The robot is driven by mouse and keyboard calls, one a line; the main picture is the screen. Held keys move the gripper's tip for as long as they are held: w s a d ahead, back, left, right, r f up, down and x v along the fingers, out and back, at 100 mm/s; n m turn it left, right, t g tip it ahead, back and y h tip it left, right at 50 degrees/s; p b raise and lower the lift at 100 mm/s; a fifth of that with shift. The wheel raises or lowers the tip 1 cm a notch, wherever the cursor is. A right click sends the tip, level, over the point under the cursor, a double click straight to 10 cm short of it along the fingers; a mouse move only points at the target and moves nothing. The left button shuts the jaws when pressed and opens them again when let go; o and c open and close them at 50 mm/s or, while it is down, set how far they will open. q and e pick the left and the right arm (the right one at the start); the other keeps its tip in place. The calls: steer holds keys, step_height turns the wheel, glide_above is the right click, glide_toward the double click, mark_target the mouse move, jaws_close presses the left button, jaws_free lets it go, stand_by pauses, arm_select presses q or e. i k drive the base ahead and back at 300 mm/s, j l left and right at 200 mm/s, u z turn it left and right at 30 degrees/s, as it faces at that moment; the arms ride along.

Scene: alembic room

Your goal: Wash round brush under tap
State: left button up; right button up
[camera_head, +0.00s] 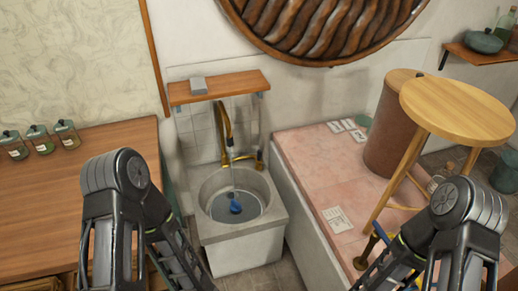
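A brass tap (226,135) rises at the back of a stone sink (268,212) in the middle of the picture. A thin pale stream, which looks like running water, falls from its spout into the basin. A small rounded blue thing (235,207) is in the basin below the stream. It may be the head of the round brush, but it is too small to tell, and no handle is clear. My two arms show at the lower left and lower right, both apart from the sink. Neither gripper's fingertips can be made out in this view.
A wooden counter (80,200) with several jars is at left. A wooden shelf (220,87) with a grey block hangs above the tap. A pink-topped platform (310,165) with papers and a round wooden stool (458,108) are at right. A brass-coloured thing (366,252) stands by my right arm.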

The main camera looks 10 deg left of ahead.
mark_target(258, 160)
steer(key=i+u, duration=0.1)
steer(key=i, duration=0.45)
steer(key=i+l+u, duration=0.1)
steer(key=i, duration=0.45)
